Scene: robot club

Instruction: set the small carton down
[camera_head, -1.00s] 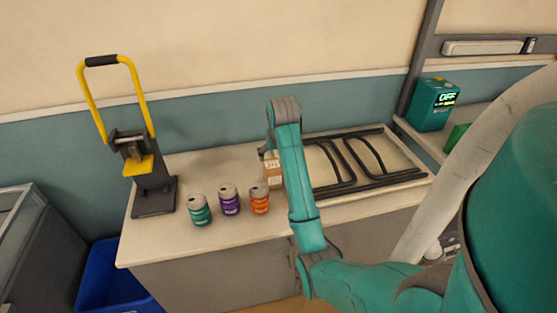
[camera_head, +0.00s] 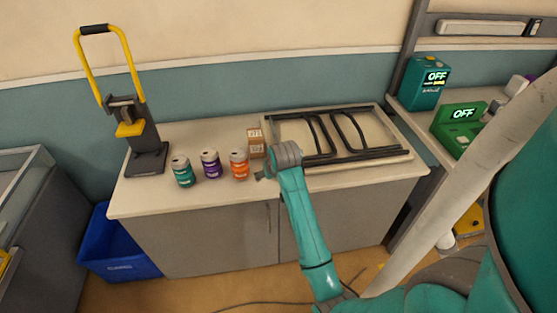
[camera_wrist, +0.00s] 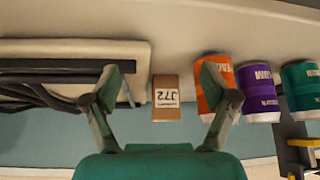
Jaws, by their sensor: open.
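The small brown carton (camera_head: 256,143) stands upright on the pale countertop (camera_head: 220,196), just behind the orange can (camera_head: 239,165) and left of the black-railed tray (camera_head: 380,158). In the wrist view the carton (camera_wrist: 166,112) appears upside down, with a white label reading J72. My gripper (camera_head: 264,175) is in front of the carton, toward the counter's front edge. In the wrist view its two fingers (camera_wrist: 160,85) are spread wide, with the carton beyond them and clear of both. The gripper is open and empty.
A purple can (camera_head: 211,164) and a teal can (camera_head: 183,171) stand left of the orange one. A yellow-handled press (camera_head: 146,155) is at the counter's left end. A blue bin (camera_head: 118,250) is on the floor. The counter's front strip is clear.

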